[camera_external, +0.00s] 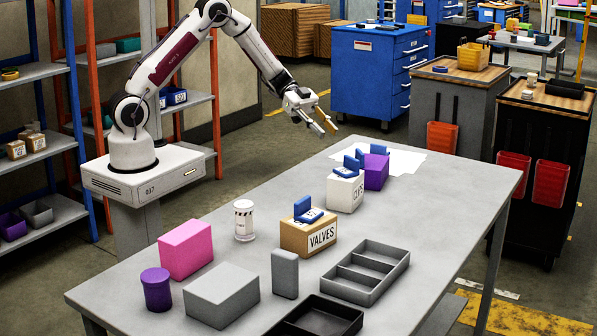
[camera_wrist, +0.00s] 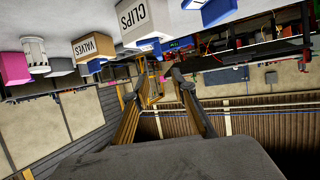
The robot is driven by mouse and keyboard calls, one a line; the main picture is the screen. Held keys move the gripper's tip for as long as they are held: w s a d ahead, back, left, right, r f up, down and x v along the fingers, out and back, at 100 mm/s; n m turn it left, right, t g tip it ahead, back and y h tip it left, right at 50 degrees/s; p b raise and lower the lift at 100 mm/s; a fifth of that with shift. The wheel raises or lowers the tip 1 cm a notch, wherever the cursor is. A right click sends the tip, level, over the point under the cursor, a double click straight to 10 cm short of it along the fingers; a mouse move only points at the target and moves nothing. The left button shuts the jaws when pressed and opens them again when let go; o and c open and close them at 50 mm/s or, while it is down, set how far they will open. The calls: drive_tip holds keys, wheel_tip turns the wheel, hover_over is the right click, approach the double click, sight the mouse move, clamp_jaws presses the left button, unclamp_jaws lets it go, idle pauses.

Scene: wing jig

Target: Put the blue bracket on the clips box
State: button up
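The white clips box (camera_external: 344,194) stands mid-table, with a blue bracket (camera_external: 346,172) on its top. A second blue bracket (camera_external: 309,214) rests on the tan valves box (camera_external: 309,238) in front of it. A third blue piece (camera_external: 378,149) shows on top of the purple block behind. The wrist view is upside down; it shows the clips box (camera_wrist: 118,20) and the valves box (camera_wrist: 92,47) at the upper left. My gripper (camera_external: 328,120) is raised above the far end of the table, apart from all of these. Its fingers (camera_wrist: 155,88) are spread, with nothing seen between them.
The purple block (camera_external: 375,172) stands behind the clips box, near white paper (camera_external: 405,160). A pink block (camera_external: 185,248), purple cylinder (camera_external: 156,290), grey blocks (camera_external: 222,294), a white canister (camera_external: 244,220) and a divided tray (camera_external: 366,272) occupy the near half. The table's right side is clear.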

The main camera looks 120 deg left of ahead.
drive_tip(key=shift+w+r, duration=0.1)
drive_tip(key=w+d+r+n+y, duration=0.1)
drive_tip(key=w+r+y, duration=0.25)
drive_tip(key=r, duration=0.25)
drive_tip(key=w+d+r+y, duration=0.1)
drive_tip(key=w+r+y, duration=0.25)
drive_tip(key=r, duration=0.25)
drive_tip(key=s+d+r+n+y, duration=0.2)
drive_tip(key=d+r+n+y, duration=0.1)
drive_tip(key=d+r, duration=0.5)
drive_tip(key=s+d+f+g+h, duration=0.2)
drive_tip(key=s+d+f+g, duration=0.1)
drive_tip(key=s+d, duration=1)
drive_tip(key=s+d+f+g+h, duration=0.3)
drive_tip(key=s+d+g, duration=0.1)
drive_tip(key=s+d, duration=0.9)
drive_tip(key=s, duration=0.3)
drive_tip(key=shift+s+d+f, duration=0.2)
drive_tip(key=shift+d+f, duration=0.15)
